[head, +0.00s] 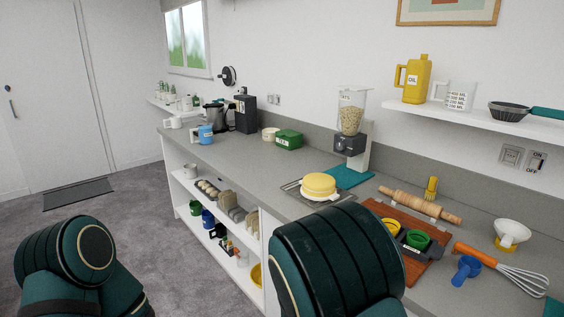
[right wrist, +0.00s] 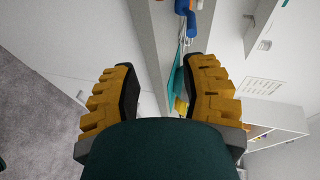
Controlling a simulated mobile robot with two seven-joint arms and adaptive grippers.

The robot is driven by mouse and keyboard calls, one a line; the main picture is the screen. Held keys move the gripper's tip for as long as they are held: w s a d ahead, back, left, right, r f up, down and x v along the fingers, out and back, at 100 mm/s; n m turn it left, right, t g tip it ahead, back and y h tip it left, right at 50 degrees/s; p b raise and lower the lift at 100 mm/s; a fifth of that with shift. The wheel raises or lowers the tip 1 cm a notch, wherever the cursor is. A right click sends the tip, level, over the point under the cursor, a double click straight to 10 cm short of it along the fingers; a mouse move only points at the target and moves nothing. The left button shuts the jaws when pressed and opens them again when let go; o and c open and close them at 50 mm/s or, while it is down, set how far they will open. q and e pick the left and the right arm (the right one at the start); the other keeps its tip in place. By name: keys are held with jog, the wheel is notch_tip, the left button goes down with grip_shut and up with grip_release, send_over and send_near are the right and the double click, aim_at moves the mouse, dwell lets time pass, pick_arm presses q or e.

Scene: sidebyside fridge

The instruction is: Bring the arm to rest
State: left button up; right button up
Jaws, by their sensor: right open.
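My right gripper (right wrist: 163,78) shows in the right wrist view, with its two yellow ribbed fingers spread wide apart. It is open and nothing is between the fingers. In the head view, the dark green links of my two arms show at the bottom left and bottom centre. My right arm link hides part of the counter's front edge. Neither gripper shows in the head view, and my left gripper is in no view.
The grey counter (head: 240,160) runs along the wall. On it are a cutting board (head: 425,272), a rolling pin (head: 420,204), a whisk (head: 505,270), a yellow round item (head: 319,186) and a cereal dispenser (head: 350,125). Open carpet (head: 130,205) lies left.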

notch_tip(320, 180, down, 17)
jog(key=s+a+n+y, duration=0.25)
jog(key=n+y, duration=0.75)
jog(key=n, duration=0.6)
jog(key=s+a+f+n+g+y, duration=0.2)
jog(key=s+a+n+y, duration=0.1)
jog(key=s+n, duration=0.3)
jog(key=s+a+f+n+g+y, duration=0.1)
jog(key=s+a+n+g+y, duration=0.1)
jog(key=s+a+n+y, duration=0.2)
jog(key=shift+s+f+n+g, duration=0.3)
jog(key=shift+s+f+n, duration=0.1)
jog(key=shift+s+n, duration=0.65)
jog(key=shift+s+a, duration=0.1)
